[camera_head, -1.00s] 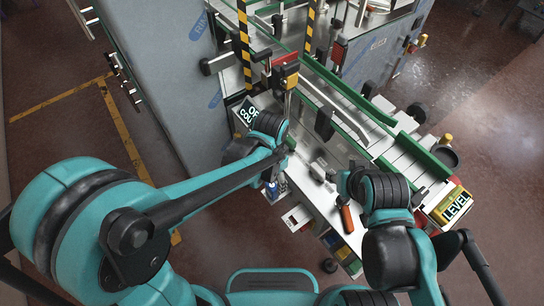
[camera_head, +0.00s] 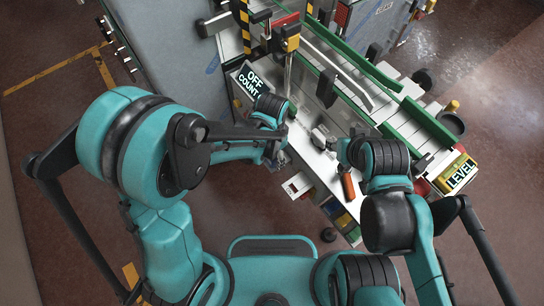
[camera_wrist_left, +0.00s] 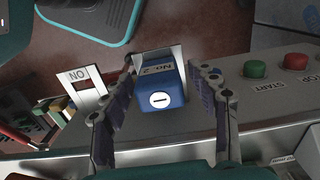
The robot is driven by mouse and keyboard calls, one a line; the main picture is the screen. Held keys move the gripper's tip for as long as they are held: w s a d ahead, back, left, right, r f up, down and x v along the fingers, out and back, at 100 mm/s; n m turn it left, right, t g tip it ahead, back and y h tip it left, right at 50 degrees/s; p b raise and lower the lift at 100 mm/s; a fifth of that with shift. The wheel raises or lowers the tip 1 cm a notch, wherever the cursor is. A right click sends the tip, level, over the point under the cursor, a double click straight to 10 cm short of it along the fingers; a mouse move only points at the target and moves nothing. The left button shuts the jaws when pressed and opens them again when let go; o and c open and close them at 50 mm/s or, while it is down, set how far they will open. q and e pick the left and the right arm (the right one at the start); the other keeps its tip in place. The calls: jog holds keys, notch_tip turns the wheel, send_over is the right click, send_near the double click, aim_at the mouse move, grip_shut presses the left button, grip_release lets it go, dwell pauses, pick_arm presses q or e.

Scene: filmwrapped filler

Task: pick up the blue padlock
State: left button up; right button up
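The blue padlock (camera_wrist_left: 161,90) shows in the left wrist view, with a "No. 2" label and a slotted round white face. It sits against a pale plate on the edge of a grey panel. My left gripper (camera_wrist_left: 168,72) is open, with one finger on each side of the padlock and visible gaps between. In the head view my left gripper (camera_head: 274,150) is at the machine's near edge, and the padlock is hidden or too small to make out. My right gripper (camera_head: 328,145) is over the machine's work surface, its fingers too small to read.
Green and red buttons (camera_wrist_left: 256,68) sit right of the padlock on the panel. A white "NO" tag (camera_wrist_left: 82,80) is to its left. An orange-handled tool (camera_head: 348,186) lies below my right wrist. A "LEVEL" sign (camera_head: 459,174) stands at the machine's right end.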

pick_arm(q)
jog(key=c, duration=1)
jog(key=shift+c, duration=0.2)
